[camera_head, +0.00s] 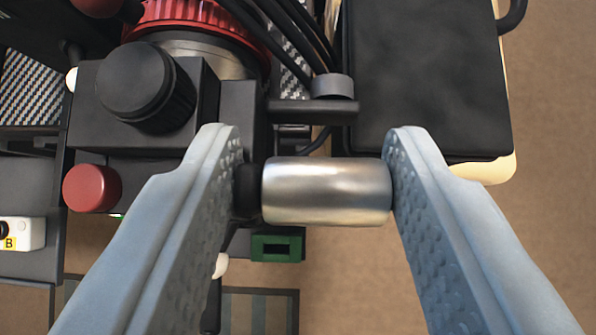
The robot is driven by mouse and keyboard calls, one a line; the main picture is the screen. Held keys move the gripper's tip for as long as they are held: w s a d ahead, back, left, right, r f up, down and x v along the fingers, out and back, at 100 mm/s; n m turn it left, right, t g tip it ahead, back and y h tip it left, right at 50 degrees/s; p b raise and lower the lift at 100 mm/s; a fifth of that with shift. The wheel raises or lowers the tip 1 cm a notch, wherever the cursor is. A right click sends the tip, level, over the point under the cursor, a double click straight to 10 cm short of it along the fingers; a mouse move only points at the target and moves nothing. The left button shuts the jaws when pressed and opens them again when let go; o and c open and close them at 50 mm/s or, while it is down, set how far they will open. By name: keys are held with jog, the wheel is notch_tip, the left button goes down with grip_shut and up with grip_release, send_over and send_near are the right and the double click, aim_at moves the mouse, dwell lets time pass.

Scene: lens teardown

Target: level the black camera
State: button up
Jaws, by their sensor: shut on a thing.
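My gripper (315,185) is shut on a silver cylinder (327,191), with its blue-grey ridged fingers at the two ends. A short black collar (247,192) sits at the cylinder's left end, partly hidden by the left finger. Left of it is a dark block assembly (120,128) with a large black knob (147,86), a red knob (93,188) and a red ribbed ring (205,18) at the top. A flat black box (428,80) lies at upper right. I cannot tell which dark body is the black camera, or its tilt.
Black cables (288,40) run between the ring and the box, above a dark bar with a grey cap (332,87). A green part (277,247) lies below the cylinder. A white piece marked B (20,234) is at left. Brown floor is clear at right.

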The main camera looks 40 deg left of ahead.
jog(key=shift+w+d+f, duration=0.15)
jog(key=shift+d, duration=0.1)
jog(key=o, duration=1.2)
jog(key=shift+w+d, duration=0.1)
jog(key=shift+d, duration=0.2)
jog(key=shift+a, duration=0.3)
jog(key=shift+s+r, duration=0.25)
jog(key=v, duration=1.7)
jog(key=shift+f, duration=0.1)
